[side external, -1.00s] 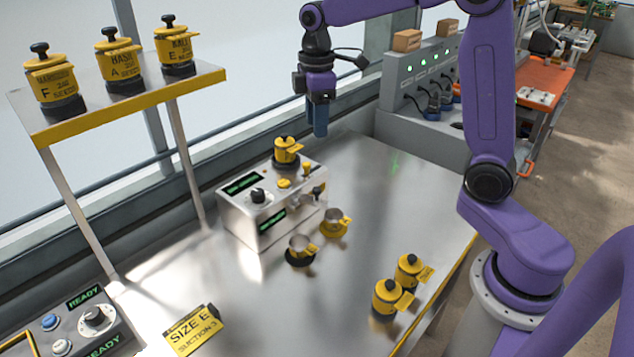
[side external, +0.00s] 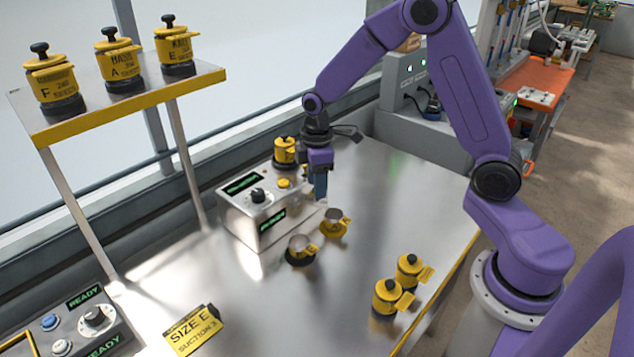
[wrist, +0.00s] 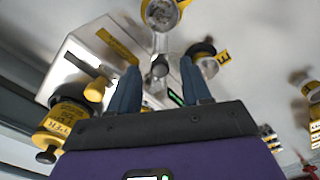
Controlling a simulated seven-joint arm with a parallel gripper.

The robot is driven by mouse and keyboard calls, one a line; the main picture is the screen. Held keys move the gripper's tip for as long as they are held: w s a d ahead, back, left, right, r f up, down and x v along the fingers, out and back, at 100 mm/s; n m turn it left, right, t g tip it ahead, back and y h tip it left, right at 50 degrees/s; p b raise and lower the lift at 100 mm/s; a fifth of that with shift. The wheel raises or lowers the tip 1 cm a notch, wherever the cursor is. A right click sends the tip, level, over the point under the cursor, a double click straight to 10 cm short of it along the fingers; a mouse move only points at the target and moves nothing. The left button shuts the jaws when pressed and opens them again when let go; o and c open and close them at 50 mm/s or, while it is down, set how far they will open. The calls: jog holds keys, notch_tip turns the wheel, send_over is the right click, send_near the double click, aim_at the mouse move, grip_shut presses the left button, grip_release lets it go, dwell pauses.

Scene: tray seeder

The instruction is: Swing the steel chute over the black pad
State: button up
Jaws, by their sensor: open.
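The steel chute (wrist: 160,44) shows in the wrist view as a grey spout with a round knob, reaching toward the cup on the yellow pad. My gripper (side external: 321,195) is open at the front of the steel machine (side external: 243,218). In the wrist view its blue fingers (wrist: 160,67) lie on either side of the knob; I cannot tell whether they touch it. In the side view the gripper mostly hides the chute. The black pad (side external: 301,260) holds a steel cup (side external: 299,243). The yellow pad (side external: 334,233) beside it holds another steel cup (side external: 334,216).
A yellow jar (side external: 284,150) stands on the machine. Two yellow jars (side external: 388,297) stand near the table's right edge. A shelf (side external: 120,108) with yellow jars, a SIZE E sign (side external: 195,330) and a READY box (side external: 88,322) are at left.

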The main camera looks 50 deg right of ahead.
aim_at(303, 194)
jog(key=shift+f, duration=0.25)
grip_shut()
jog(key=shift+a, duration=0.1)
jog(key=shift+a+m, duration=1.05)
jog(key=shift+m, duration=1.8)
jog(key=shift+a+m, duration=1.1)
jog(key=shift+m, duration=1.8)
jog(key=shift+a+m, duration=1.05)
jog(key=shift+m, duration=1.8)
